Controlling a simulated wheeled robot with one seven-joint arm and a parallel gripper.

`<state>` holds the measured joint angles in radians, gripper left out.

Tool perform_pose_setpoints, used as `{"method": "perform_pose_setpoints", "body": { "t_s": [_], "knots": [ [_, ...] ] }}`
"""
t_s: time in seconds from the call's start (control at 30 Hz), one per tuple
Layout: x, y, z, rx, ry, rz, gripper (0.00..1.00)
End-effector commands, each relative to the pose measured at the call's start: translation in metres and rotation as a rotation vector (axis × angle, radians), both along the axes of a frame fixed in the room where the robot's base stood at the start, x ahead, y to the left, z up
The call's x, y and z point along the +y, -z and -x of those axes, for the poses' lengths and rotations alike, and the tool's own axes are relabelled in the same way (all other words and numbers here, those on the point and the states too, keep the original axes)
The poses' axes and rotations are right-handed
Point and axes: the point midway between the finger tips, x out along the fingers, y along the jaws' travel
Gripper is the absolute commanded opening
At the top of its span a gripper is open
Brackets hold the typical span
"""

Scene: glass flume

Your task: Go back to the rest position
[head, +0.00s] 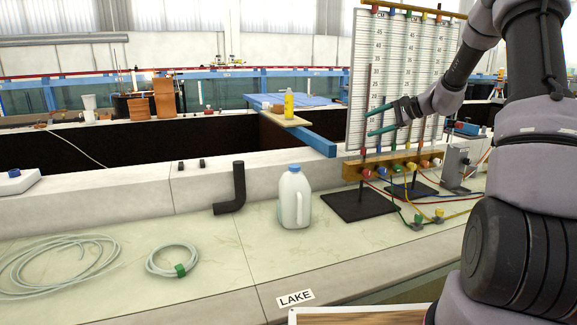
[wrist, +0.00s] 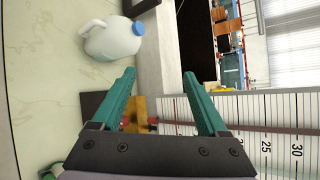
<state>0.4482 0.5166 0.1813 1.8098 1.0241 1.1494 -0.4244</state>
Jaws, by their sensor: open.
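My gripper (head: 382,117) shows in the head view in front of the white manometer board (head: 400,70), near its lower left part. Its two green fingers are apart with nothing between them. In the wrist view the open gripper (wrist: 160,88) points past the board (wrist: 290,115). My dark grey arm fills the right side of the head view and covers part of what lies behind it.
A white jug with a blue cap (head: 294,198) stands on the pale bench. A black elbow pipe (head: 236,190) and coiled hoses (head: 172,258) lie to its left. Valves and coloured tubes (head: 420,200) crowd the board's foot.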

Motion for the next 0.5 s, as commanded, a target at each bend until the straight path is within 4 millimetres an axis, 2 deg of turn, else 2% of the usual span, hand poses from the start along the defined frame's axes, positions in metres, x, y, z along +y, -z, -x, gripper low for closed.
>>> {"method": "perform_pose_setpoints", "body": {
  "t_s": [0.03, 0.2, 0.33, 0.5],
  "knots": [
    [0.016, -0.020, 0.021, -0.011, -0.043, 0.063, 0.77],
    [0.050, -0.060, 0.092, -0.027, -0.156, 0.269, 0.77],
    [0.066, -0.083, 0.150, -0.052, -0.222, 0.424, 0.77],
    [0.074, -0.104, 0.225, -0.103, -0.282, 0.622, 0.77]
  ]
}}
